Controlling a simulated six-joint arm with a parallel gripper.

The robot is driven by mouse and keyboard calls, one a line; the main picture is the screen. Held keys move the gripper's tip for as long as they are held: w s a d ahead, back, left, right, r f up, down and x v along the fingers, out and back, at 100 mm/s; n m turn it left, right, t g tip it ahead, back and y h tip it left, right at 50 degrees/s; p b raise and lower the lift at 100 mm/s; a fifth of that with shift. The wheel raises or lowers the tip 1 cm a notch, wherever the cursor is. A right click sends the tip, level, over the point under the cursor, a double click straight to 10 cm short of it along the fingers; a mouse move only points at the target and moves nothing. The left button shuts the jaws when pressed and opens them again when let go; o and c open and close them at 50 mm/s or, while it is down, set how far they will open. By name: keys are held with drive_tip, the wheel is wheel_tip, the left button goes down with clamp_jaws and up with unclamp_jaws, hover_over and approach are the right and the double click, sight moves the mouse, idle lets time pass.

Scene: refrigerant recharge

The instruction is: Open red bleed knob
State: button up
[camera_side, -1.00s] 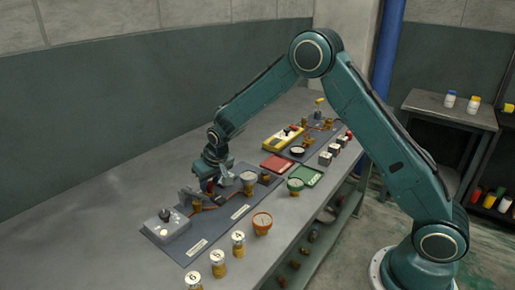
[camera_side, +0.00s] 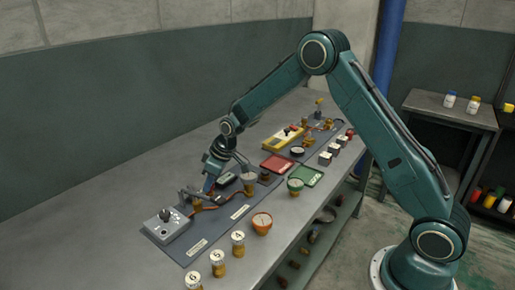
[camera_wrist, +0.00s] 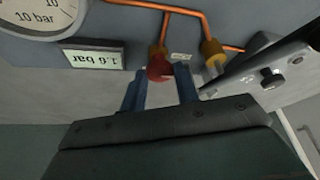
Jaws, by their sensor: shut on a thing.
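The red bleed knob (camera_wrist: 160,67) shows in the wrist view at the end of a copper pipe, between the blue fingers of my gripper (camera_wrist: 162,88). The fingers are shut on it. In the side view my gripper (camera_side: 208,186) reaches down, tilted, to the copper piping on the near grey panel (camera_side: 214,234); the knob is hidden there. A small display (camera_wrist: 93,58) beside the knob reads 1.6 bar, upside down in the wrist view.
A dial gauge (camera_wrist: 38,14) and a brass fitting (camera_wrist: 213,52) flank the knob. A grey control box (camera_side: 168,225) stands at the panel's left end. Several numbered canisters (camera_side: 219,262) stand along the front edge. The table's left back is clear.

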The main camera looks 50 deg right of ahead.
drive_tip(key=o, duration=1)
drive_tip(key=shift+c, duration=0.2)
drive_tip(key=shift+r, duration=0.1)
drive_tip(key=v, duration=1.3)
drive_tip(key=shift+s+r, duration=0.25)
